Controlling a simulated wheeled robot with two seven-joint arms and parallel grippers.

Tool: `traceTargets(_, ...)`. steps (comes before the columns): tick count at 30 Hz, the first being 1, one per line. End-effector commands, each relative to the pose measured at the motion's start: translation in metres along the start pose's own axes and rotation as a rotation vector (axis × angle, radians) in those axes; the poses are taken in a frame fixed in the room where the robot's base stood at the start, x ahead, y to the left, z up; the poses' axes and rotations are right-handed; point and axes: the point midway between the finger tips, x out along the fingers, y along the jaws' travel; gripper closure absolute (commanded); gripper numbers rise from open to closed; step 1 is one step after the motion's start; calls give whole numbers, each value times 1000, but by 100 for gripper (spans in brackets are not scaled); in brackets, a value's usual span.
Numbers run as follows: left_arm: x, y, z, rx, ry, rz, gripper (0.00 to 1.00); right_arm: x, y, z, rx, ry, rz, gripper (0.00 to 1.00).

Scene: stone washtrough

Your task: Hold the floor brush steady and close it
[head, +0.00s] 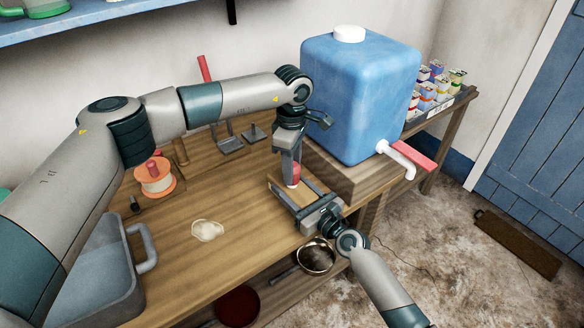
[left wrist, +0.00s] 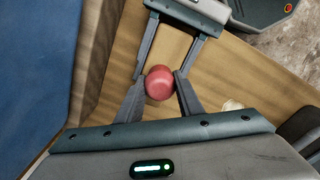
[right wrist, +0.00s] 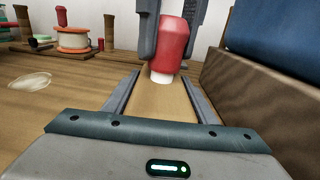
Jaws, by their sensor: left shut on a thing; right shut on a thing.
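A small red cap-like piece (head: 293,175) with a white lower end stands upright near the bench's right edge. My left gripper (head: 291,168) reaches down from above and is shut on this red piece, which also shows in the left wrist view (left wrist: 159,83). My right gripper (head: 296,198) comes from the front right, its fingers spread on both sides of a light tan wooden surface (right wrist: 160,100) under the white end. This looks like the floor brush's body, but its outline and any bristles are hidden.
A blue water container (head: 350,95) with a white tap (head: 402,160) stands on a wooden block close behind the grippers. An orange-rimmed spool (head: 155,178), a pale puddle-like patch (head: 207,230) and a grey basin (head: 90,275) are on the bench to the left.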

Motion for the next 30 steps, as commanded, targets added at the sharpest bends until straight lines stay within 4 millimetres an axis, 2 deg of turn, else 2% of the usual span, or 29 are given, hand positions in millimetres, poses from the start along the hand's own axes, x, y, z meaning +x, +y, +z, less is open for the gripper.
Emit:
traceTargets(8, 0, 1, -1, 401, 2, 1, 94, 0, 0, 0, 0, 0, 0, 100)
traceTargets(12, 0, 1, -1, 400, 2, 2, 94, 0, 0, 0, 0, 0, 0, 100)
traceTargets(13, 0, 1, -1, 399, 2, 2, 64, 0, 0, 0, 0, 0, 0, 100)
traceTargets(15, 0, 1, -1, 399, 2, 2, 48, 0, 0, 0, 0, 0, 0, 100)
traceTargets(16, 0, 0, -1, 398, 2, 1, 45, 0, 0, 0, 0, 0, 0, 100)
traceTargets(26, -1, 0, 0, 397, 1, 1, 45, 0, 0, 0, 0, 0, 0, 100)
traceTargets(30, -8, 1, 0, 397, 1, 2, 45, 0, 0, 0, 0, 0, 0, 100)
